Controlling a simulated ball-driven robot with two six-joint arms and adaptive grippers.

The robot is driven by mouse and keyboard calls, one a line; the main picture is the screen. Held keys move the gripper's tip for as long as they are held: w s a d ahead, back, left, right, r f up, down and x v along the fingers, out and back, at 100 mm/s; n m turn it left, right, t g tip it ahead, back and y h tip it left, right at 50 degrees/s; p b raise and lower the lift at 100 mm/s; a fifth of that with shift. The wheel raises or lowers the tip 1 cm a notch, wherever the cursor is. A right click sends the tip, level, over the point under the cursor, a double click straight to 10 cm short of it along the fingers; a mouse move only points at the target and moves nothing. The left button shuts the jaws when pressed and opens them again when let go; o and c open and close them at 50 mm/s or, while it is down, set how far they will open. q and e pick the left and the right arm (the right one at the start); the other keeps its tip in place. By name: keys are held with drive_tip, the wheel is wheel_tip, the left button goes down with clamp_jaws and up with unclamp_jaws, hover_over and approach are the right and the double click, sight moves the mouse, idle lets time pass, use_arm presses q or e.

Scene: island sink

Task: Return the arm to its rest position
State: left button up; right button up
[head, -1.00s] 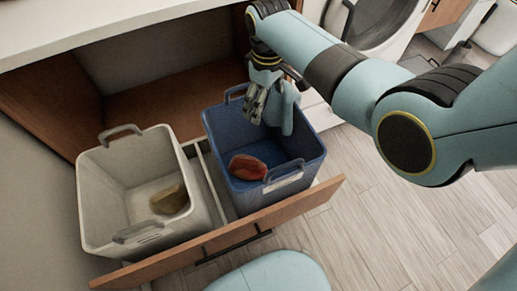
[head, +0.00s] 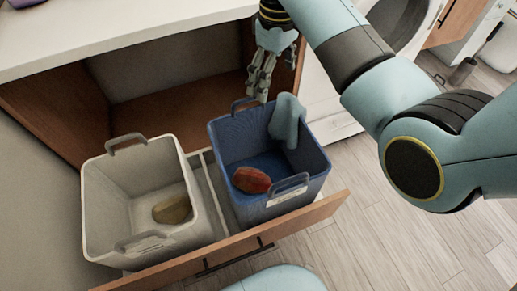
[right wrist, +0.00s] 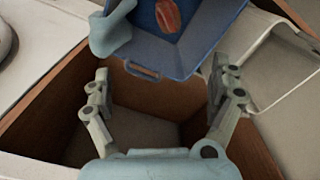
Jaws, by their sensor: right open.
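My right gripper (head: 262,77) is open and empty. In the head view it hangs above the back edge of the blue bin, in front of the cabinet opening. In the right wrist view its two fingers (right wrist: 162,88) are spread apart with nothing between them. The blue bin (head: 235,137) stands in the pulled-out drawer and also shows in the right wrist view (right wrist: 185,55). A grey-blue cloth (head: 288,118) hangs over its right rim, apart from the gripper. A red oblong object (head: 251,180) lies inside it. My left gripper is not in view.
A light grey bin (head: 104,208) with a brownish-yellow object (head: 172,210) stands left of the blue bin. The wooden drawer front (head: 235,245) juts over the floor. The white countertop (head: 110,30) lies above the cabinet. The wooden floor (head: 390,235) at right is clear.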

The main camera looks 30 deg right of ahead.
drive_tip(key=s+d+f+m, duration=0.1)
drive_tip(key=s+d+f, duration=0.1)
drive_tip(key=s+f, duration=1)
drive_tip(key=s+d+f+m, duration=0.2)
drive_tip(key=s+d+f, duration=0.1)
drive_tip(key=s+f, duration=1)
drive_tip(key=s+d+f+m, duration=0.1)
drive_tip(key=s+d+f, duration=0.1)
drive_tip(key=s+f, duration=1.1)
drive_tip(key=s, duration=0.7)
drive_tip(key=shift+d+f+m+t+h+b, duration=0.25)
drive_tip(key=shift+m+t+h+b, duration=0.05)
drive_tip(key=shift+t+h+b, duration=0.1)
